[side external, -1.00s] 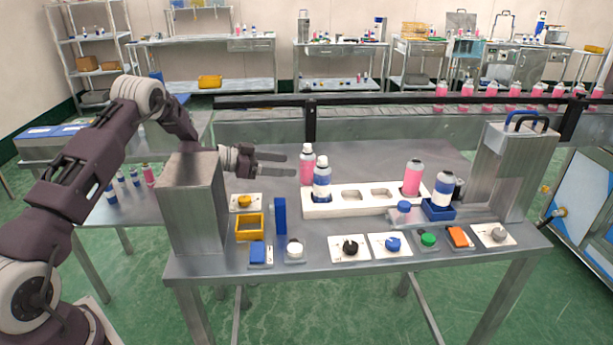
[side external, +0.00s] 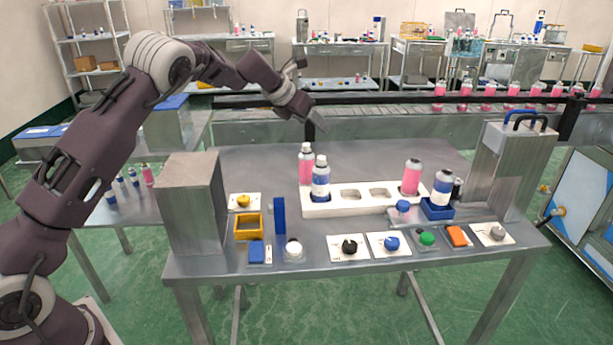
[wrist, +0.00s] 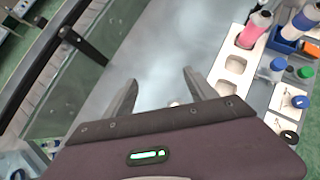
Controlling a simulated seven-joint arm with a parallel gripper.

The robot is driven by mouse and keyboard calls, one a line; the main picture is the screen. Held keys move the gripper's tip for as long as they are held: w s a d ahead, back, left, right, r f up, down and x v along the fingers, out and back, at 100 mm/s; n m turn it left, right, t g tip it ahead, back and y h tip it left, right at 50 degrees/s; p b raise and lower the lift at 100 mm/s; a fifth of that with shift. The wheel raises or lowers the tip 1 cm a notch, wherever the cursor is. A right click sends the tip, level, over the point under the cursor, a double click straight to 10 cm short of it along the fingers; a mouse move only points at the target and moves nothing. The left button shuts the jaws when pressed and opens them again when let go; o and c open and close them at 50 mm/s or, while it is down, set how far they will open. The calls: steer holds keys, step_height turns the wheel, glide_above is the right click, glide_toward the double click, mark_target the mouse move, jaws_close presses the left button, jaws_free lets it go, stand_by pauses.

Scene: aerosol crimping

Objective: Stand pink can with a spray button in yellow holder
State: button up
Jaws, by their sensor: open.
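A pink can with a white top (side external: 306,168) stands at the left end of the white rack, behind a blue-and-white can (side external: 320,182). Another pink can (side external: 411,178) stands in the rack's right part; a pink can in the rack also shows in the wrist view (wrist: 254,32). I cannot tell clearly which top is a spray button. The square yellow holder (side external: 248,236) looks empty at the table's left. My gripper (side external: 316,122) is open and empty, raised above and behind the left cans; its spread fingers show in the wrist view (wrist: 160,92).
The white rack (side external: 350,208) has empty middle holes. A tall metal box (side external: 190,205) stands left of the holder, and an upright blue block (side external: 279,216) right of it. Several knobs and buttons line the front edge. A dark rail (side external: 400,101) runs behind; the table's back is clear.

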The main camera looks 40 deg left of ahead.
mark_target(303, 156)
steer(key=s+f+g, duration=0.3)
steer(key=s+f, duration=0.2)
steer(key=shift+m, duration=0.4)
steer(key=x, duration=0.3)
steer(key=s+x, duration=0.1)
steer(key=x, duration=0.2)
steer(key=shift+w+d+f, duration=0.2)
steer(key=shift+f, duration=0.3)
jaws_close()
